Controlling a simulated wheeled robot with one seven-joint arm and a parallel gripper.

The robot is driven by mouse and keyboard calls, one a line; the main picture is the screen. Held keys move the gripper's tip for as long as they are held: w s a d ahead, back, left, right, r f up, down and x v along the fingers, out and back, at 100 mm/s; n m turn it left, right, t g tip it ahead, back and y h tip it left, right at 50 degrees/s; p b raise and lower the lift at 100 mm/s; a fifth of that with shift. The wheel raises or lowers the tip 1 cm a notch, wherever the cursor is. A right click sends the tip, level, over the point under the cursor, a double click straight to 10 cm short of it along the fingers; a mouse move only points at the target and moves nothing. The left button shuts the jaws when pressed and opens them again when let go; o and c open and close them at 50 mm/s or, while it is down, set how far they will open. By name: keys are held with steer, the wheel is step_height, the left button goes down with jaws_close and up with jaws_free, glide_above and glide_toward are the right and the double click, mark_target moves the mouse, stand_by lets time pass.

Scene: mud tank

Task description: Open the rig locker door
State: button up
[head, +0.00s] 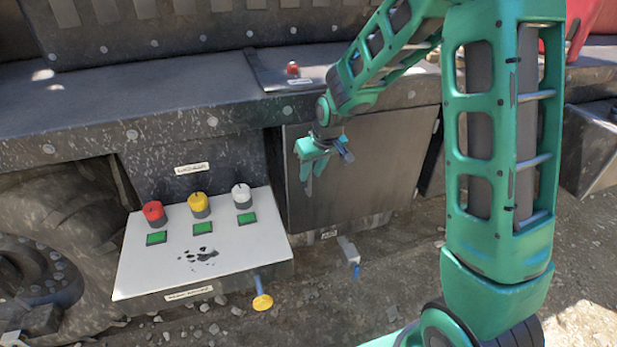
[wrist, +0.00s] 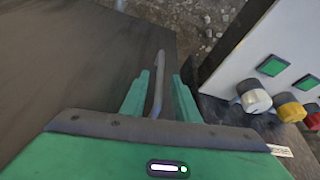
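The rig locker door (head: 365,175) is a dark grey flat panel under the rig's ledge in the head view, and it looks shut. It also fills the left of the wrist view (wrist: 70,60). My teal gripper (head: 313,176) is in front of the door's left side, fingers pointing down. In the wrist view, a thin grey bar handle (wrist: 157,85) runs between the two fingers of my gripper (wrist: 160,76). The fingers are apart, with a gap to the handle on the right; the left finger is close to it, contact unclear. In the head view my gripper hides the handle.
A white control panel (head: 140,265) with red, yellow and white knobs and green buttons juts out left of the door. A yellow-ended lever (head: 262,300) hangs at its front. A small latch-like fitting (head: 349,252) sits below the door. Gravel ground (head: 390,260) lies open in front.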

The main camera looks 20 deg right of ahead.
mark_target(309, 193)
steer(key=shift+x, duration=1.5)
jaws_close()
